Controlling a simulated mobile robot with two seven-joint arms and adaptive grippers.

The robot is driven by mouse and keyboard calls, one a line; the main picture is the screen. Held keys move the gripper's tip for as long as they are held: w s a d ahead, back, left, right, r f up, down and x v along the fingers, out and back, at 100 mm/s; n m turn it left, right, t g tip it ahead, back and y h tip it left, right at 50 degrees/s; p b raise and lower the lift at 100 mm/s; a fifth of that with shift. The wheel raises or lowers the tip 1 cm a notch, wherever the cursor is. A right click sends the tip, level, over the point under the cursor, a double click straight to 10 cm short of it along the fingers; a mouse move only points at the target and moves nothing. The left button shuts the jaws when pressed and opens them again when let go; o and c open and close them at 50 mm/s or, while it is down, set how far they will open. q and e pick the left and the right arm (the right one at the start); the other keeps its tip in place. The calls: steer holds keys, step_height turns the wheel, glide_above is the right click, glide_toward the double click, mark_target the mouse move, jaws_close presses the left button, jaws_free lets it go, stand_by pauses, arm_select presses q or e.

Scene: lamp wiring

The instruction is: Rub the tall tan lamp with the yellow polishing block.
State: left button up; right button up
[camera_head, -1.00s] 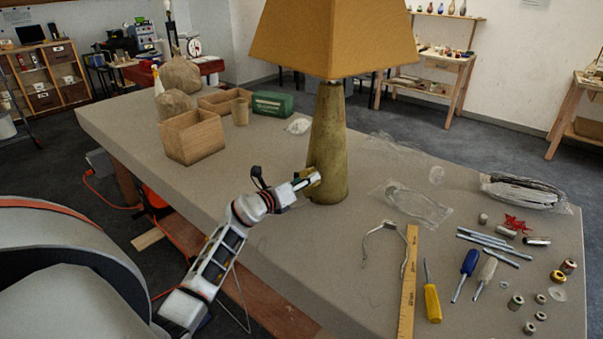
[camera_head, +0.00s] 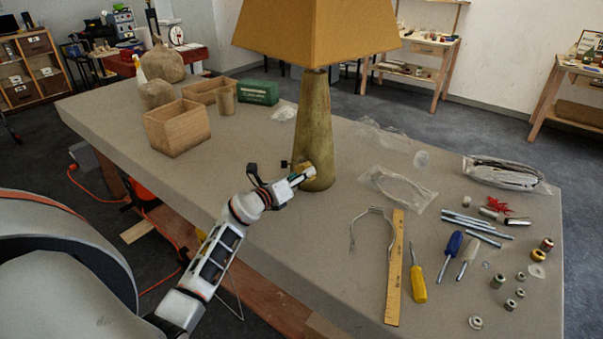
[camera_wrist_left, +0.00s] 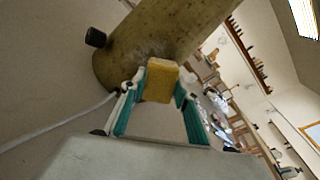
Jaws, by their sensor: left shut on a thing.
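The tall tan lamp (camera_head: 315,125) stands upright on the table with a wide orange-tan shade (camera_head: 315,32). Its tapered base also shows in the left wrist view (camera_wrist_left: 160,38), with a small dark knob (camera_wrist_left: 96,37) low on its side. My left gripper (camera_head: 300,177) is low at the lamp's front left side. In the left wrist view its teal-lined fingers (camera_wrist_left: 160,95) are shut on the yellow polishing block (camera_wrist_left: 161,79). The block is against or very close to the lamp base; I cannot tell whether they touch. My right gripper is not in view.
The table (camera_head: 270,235) is clear left of the lamp. Wooden boxes (camera_head: 177,127) and a green box (camera_head: 258,92) stand behind left. A ruler (camera_head: 394,268), screwdrivers (camera_head: 418,285), a wire harp (camera_head: 372,228) and small metal parts lie at right. A white cord (camera_wrist_left: 55,130) runs from the lamp.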

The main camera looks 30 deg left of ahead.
mark_target(297, 163)
arm_select(q)
steer(key=shift+w+a+r+b, duration=0.15)
steer(key=shift+a+b, duration=0.15)
steer(key=shift+a, duration=1.55)
steer(key=shift+a+b, duration=0.55)
steer(key=shift+a, duration=1.15)
steer(key=shift+w+p, duration=0.15)
steer(key=shift+p, duration=0.15)
steer(key=shift+d+p, duration=0.9)
steer(key=shift+d, duration=2.85)
steer(key=shift+s, duration=0.25)
